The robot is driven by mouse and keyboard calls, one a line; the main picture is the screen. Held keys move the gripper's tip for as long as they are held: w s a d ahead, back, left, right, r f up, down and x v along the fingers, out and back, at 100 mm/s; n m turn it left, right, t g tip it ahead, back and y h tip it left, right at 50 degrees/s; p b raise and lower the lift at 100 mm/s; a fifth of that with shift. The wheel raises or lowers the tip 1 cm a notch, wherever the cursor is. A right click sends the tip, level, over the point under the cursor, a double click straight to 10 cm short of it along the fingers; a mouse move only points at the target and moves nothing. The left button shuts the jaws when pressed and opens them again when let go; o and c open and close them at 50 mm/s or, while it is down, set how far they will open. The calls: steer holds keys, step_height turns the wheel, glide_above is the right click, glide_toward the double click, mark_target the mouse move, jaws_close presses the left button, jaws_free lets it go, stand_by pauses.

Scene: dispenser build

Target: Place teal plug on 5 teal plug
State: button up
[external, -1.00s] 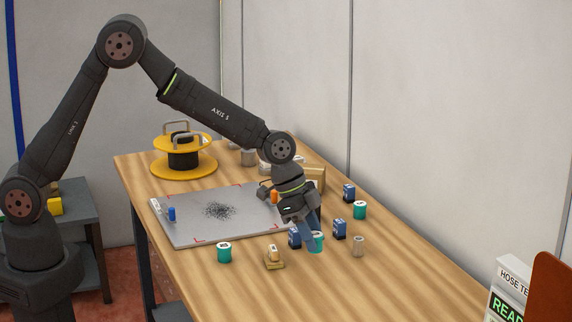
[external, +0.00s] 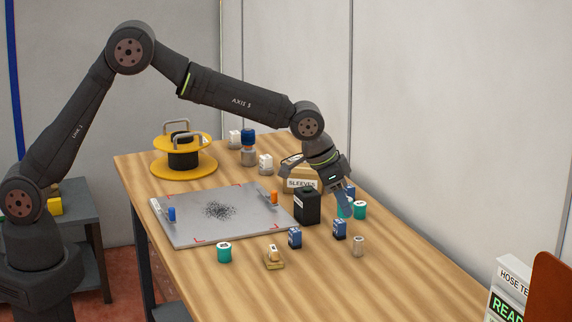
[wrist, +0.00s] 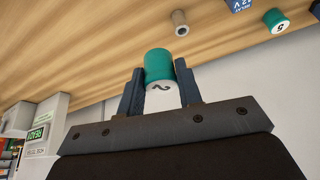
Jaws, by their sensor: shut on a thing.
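My gripper (external: 344,201) is shut on a teal plug (wrist: 158,64), whose white end carries a dark mark like a 2. In the external view the held plug (external: 342,211) is partly hidden by the fingers. A second teal plug (external: 360,210) stands upright on the table just right of the held one. It also shows in the wrist view (wrist: 272,17) at the upper right, with a mark like a 5 on its white end. A third teal plug (external: 224,252) stands at the front left.
Blue boxes (external: 339,229) and (external: 295,238) stand near my gripper, with a small grey-brown cylinder (external: 358,246) to their right. A grey plate (external: 190,226) lies farther left. The front right table is clear.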

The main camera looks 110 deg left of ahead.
steer(key=a+r+n+g+y, duration=0.2)
steer(key=a+n, duration=0.5)
steer(key=a, duration=0.7)
glide_above(363, 202)
steer(key=d, duration=0.2)
steer(key=f, duration=0.6)
steer(key=shift+s+a+f, duration=0.2)
steer(key=shift+s+f, duration=0.1)
steer(key=shift+s, duration=0.05)
steer(key=shift+f, duration=2)
steer(key=shift+f, duration=0.1)
steer(key=o, duration=1)
steer(key=v, duration=1.2)
